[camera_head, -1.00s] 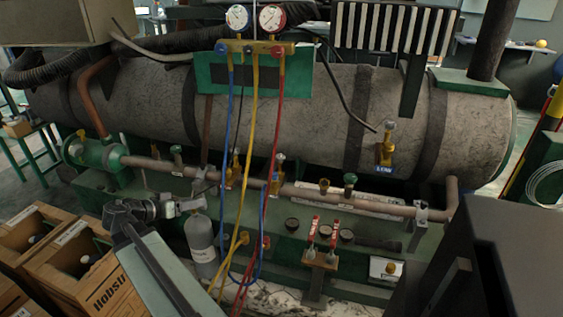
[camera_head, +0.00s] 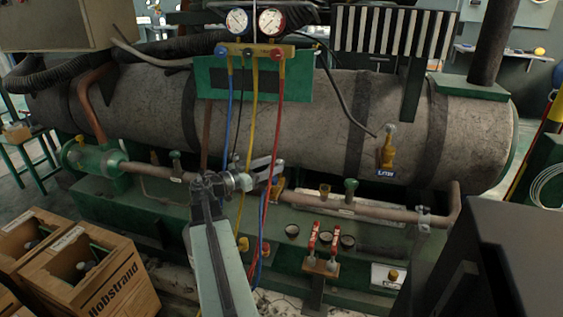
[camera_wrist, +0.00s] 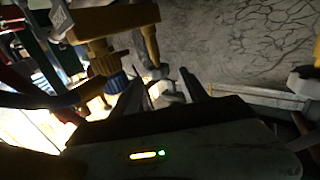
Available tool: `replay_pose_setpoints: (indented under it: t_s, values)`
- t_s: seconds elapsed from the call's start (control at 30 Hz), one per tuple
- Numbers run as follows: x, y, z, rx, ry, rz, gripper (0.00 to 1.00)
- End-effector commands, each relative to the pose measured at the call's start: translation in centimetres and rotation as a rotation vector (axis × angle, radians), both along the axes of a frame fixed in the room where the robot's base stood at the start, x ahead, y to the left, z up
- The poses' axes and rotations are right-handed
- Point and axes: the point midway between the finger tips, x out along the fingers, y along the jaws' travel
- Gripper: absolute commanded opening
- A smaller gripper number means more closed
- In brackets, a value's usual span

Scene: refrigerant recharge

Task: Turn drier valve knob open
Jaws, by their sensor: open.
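A brown pipe (camera_head: 305,196) with several valves runs along the front of the big tank. A green knob (camera_head: 350,185) stands on the pipe to the right of my gripper, and another green knob (camera_head: 175,156) stands to its left. I cannot tell which valve is the drier valve. My gripper (camera_head: 272,172) is open in front of the pipe, near the hanging hoses. In the wrist view the fingers of my gripper (camera_wrist: 166,88) stand apart, with a small pale grey part (camera_wrist: 172,92) between or just beyond them. A brass fitting with a blue collar (camera_wrist: 106,58) is left of the fingers.
A blue hose (camera_head: 230,100), a yellow hose (camera_head: 255,120) and a red hose (camera_head: 278,120) hang from the gauges close to my gripper. Two red-handled valves (camera_head: 322,240) stand at the lower right. Wooden crates (camera_head: 90,275) fill the lower left.

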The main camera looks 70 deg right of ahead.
Motion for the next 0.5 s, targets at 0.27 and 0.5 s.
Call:
replay_pose_setpoints:
  t_s: [0.27,0.5]
  values:
    - [-2.3,-3.4,0.0,0.000,0.000,0.000,0.52]
    - [-2.6,-3.6,0.0,0.000,0.000,-0.001,0.52]
